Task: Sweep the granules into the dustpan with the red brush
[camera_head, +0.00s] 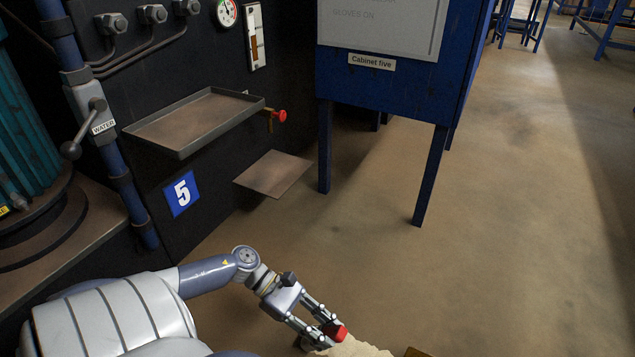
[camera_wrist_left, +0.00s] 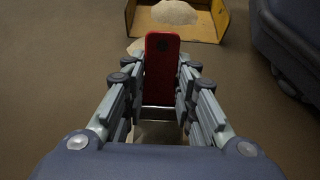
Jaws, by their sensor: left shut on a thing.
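My left gripper (camera_head: 325,332) reaches down low at the bottom of the head view and is shut on the red brush (camera_head: 336,331). In the left wrist view, the brush's red handle (camera_wrist_left: 162,58) stands between the fingers of the left gripper (camera_wrist_left: 160,100). A yellow-edged dustpan (camera_wrist_left: 203,34) lies on the floor beyond the brush, with a pale heap of granules (camera_wrist_left: 175,12) in it. A little more pale material (camera_wrist_left: 135,47) shows beside the handle. In the head view, a pale mass (camera_head: 352,348), granules or bristles, is cut off by the lower edge. My right gripper is out of view.
A blue cabinet on legs (camera_head: 390,90) stands ahead. A metal tray (camera_head: 195,120) and a lower plate (camera_head: 274,173) stick out from the dark machine at left, with a red-knobbed valve (camera_head: 279,116). The floor (camera_head: 520,230) at right is clear.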

